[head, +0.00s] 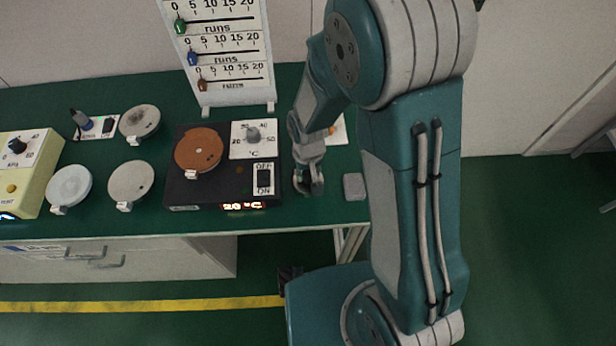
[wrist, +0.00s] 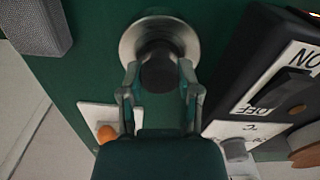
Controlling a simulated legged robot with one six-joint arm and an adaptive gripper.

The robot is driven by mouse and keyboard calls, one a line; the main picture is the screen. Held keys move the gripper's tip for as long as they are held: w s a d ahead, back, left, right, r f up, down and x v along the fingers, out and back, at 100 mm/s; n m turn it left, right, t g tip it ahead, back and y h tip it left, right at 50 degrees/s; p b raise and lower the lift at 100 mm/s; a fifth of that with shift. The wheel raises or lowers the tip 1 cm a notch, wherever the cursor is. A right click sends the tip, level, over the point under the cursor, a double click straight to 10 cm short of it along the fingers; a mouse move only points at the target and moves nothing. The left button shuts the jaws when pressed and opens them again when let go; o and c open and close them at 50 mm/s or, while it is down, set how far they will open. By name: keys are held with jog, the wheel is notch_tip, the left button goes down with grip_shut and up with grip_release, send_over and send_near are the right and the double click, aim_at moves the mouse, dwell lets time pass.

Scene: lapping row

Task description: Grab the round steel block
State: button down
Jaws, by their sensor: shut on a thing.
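The round steel block (wrist: 129,41) shows in the wrist view as a shiny silver disc with a dark round knob (wrist: 158,50) on top. My gripper (wrist: 160,72) is shut on the knob, with one finger on each side of it. In the head view my gripper (head: 309,186) is low over the green bench top, just right of the black hotplate. The block is mostly hidden by my gripper there. I cannot tell whether the block touches the bench.
The black hotplate (head: 220,190) with a copper disc (head: 199,149) stands close left of my gripper. A grey block (head: 354,186) lies to the right near the bench's front edge. An orange knob on a white plate (wrist: 106,133) is also close. Several pale discs stand farther left.

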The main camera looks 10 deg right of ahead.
jog(key=shift+r, duration=0.25)
notch_tip(320, 180, up, 2)
jog(key=shift+r, duration=0.15)
jog(key=s+a+r, duration=0.5)
jog(key=s+r, duration=0.5)
jog(key=s, duration=0.2)
jog(key=shift+s+a, duration=0.25)
jog(key=shift+a, duration=0.15)
